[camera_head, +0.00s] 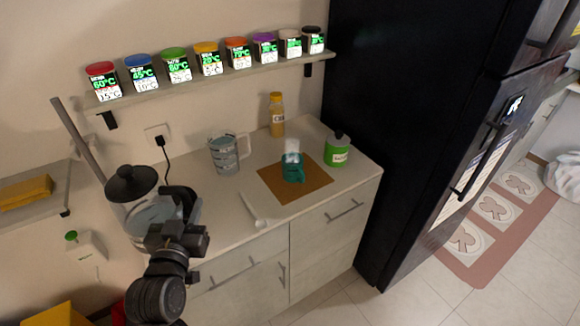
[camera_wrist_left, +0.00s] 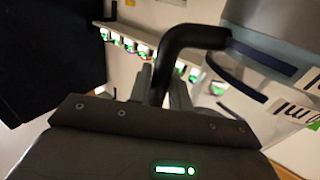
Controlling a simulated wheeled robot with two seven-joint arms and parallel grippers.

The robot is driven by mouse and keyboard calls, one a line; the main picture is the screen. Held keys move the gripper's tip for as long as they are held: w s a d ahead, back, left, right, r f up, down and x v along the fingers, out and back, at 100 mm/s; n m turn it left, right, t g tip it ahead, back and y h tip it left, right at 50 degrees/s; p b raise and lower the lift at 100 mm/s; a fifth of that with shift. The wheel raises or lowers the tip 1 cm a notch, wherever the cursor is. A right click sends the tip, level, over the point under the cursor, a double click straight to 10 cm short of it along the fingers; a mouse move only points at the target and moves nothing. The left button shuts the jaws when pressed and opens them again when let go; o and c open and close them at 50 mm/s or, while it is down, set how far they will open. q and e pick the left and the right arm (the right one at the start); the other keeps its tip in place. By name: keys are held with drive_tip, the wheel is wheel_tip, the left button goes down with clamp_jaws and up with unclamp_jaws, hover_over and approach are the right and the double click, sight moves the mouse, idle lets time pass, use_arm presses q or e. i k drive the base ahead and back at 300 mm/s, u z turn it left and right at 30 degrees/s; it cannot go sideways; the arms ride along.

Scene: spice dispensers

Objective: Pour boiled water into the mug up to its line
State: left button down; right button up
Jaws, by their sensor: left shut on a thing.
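The teal mug (camera_head: 292,172) stands upright on a brown mat (camera_head: 300,194) on the counter, with a pale whitish patch above its rim. Its line and water level are too small to make out. A clear kettle (camera_head: 140,215) with a black lid (camera_head: 131,182) is at the counter's left end. My left gripper (camera_head: 182,210) is shut on the kettle's black handle, which also shows in the left wrist view (camera_wrist_left: 190,38). The kettle looks upright, well left of the mug; I cannot tell whether it touches the counter. My right gripper is not in view.
A clear marked jug (camera_head: 223,157) stands between kettle and mug. A spoon (camera_head: 252,210) lies in front. A yellow-capped bottle (camera_head: 277,115) and green jar (camera_head: 338,152) stand near the mat. Several spice jars line the shelf (camera_head: 225,77) above. A dark fridge (camera_head: 400,120) stands right.

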sight(292, 173)
drive_tip(key=z, duration=3.5)
drive_tip(key=k, duration=0.8)
drive_tip(key=u, duration=1.55)
